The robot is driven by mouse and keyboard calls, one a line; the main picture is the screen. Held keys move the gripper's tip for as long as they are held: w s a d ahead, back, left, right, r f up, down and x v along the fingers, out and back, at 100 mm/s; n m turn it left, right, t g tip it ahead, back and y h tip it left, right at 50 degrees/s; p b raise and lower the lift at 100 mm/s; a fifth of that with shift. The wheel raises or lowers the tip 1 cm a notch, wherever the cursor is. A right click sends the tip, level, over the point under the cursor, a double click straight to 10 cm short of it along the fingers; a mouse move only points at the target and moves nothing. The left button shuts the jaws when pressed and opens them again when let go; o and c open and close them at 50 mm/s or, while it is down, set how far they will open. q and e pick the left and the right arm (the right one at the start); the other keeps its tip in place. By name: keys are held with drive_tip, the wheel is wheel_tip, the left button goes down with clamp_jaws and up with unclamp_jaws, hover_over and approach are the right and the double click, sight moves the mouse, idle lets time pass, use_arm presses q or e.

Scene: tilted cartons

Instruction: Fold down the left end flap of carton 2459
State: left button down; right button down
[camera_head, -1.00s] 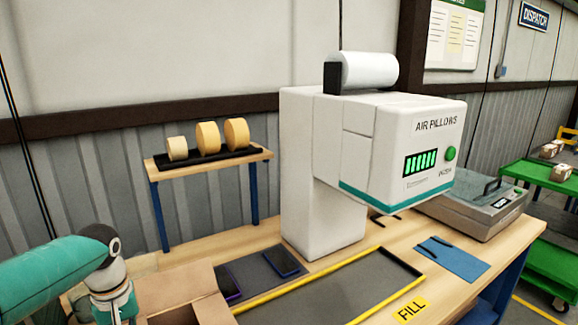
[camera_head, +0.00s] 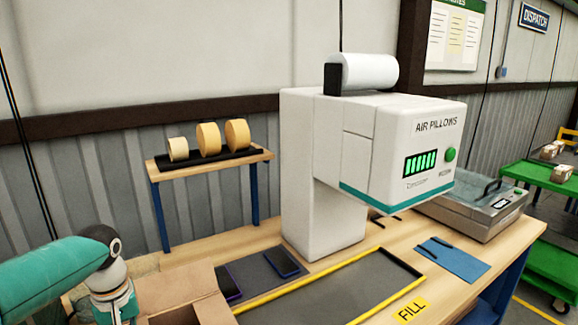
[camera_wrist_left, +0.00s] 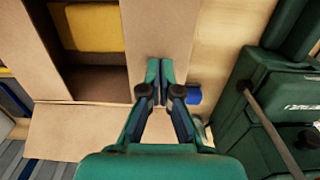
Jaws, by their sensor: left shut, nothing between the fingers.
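The open brown carton (camera_head: 198,295) stands at the lower left of the head view, cut off by the bottom edge; I read no number on it. In the left wrist view, its dark opening (camera_wrist_left: 95,82) shows a yellow item (camera_wrist_left: 92,27) inside. One flap (camera_wrist_left: 185,28) spreads out to the right of the opening, another (camera_wrist_left: 75,130) below it. My left gripper (camera_wrist_left: 160,66) is shut and empty, its fingertips over the right-hand flap. I cannot tell whether they touch it. In the head view, my left arm hides part of the carton. My right gripper is out of view.
The air pillow machine (camera_head: 325,160) stands behind and right of the carton. A yellow-edged tray (camera_head: 340,290) and dark flat devices (camera_head: 283,262) lie beside the carton.

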use_arm(q)
drive_tip(key=shift+f, duration=0.15)
drive_tip(key=shift+f+b, duration=0.8)
drive_tip(key=shift+f, duration=0.2)
wheel_tip(320, 180, up, 7)
drive_tip(key=p, duration=0.6)
drive_tip(key=shift+r+p, duration=0.15)
drive_tip(key=shift+p, duration=0.2)
